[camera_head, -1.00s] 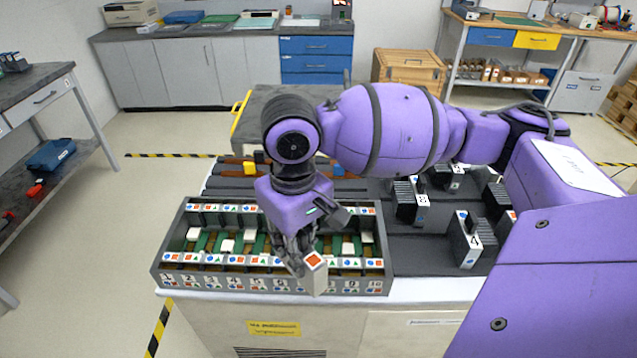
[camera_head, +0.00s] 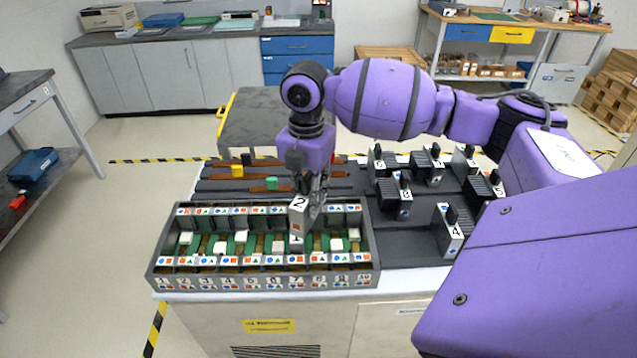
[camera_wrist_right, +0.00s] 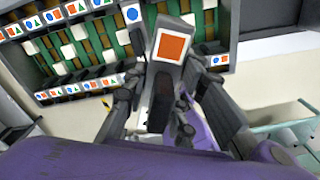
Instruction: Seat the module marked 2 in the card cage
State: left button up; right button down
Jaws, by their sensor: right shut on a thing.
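The module marked 2 (camera_head: 299,204) is held upright above the card cage (camera_head: 265,282), right of its middle. My right gripper (camera_head: 316,199) is shut on it from above. In the right wrist view the module (camera_wrist_right: 172,48) shows an orange square between the fingers (camera_wrist_right: 170,90). The cage is a grey open box with numbered slots, symbol labels along both rails and green and white parts inside. Below the held module is a grey face that seems to read 1 (camera_head: 296,241); I cannot tell if they touch. My left gripper is not in view.
Several black modules, including ones marked 3 (camera_head: 404,193) and 4 (camera_head: 451,231), stand on the dark cart top to the right. Behind the cage, brown rails hold a yellow block (camera_head: 237,170) and a green block (camera_head: 271,183).

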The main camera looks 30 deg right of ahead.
jog(key=n, duration=0.1)
jog(key=d+n, duration=0.1)
jog(key=w+d+n, duration=0.1)
jog(key=shift+d+r+n, duration=0.25)
jog(key=shift+n, duration=0.15)
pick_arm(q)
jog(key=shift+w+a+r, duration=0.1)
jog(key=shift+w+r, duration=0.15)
pick_arm(e)
jog(key=shift+w+d+n, duration=0.1)
jog(key=shift+d+n, duration=0.15)
jog(key=shift+n, duration=0.35)
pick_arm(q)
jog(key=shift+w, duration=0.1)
pick_arm(e)
jog(key=shift+r+p, duration=0.1)
jog(key=shift+p, duration=0.2)
jog(key=shift+f, duration=0.55)
notch_tip(320, 180, down, 2)
jog(key=shift+f, duration=0.15)
jog(key=shift+f+b, duration=0.5)
jog(key=shift+f, duration=0.85)
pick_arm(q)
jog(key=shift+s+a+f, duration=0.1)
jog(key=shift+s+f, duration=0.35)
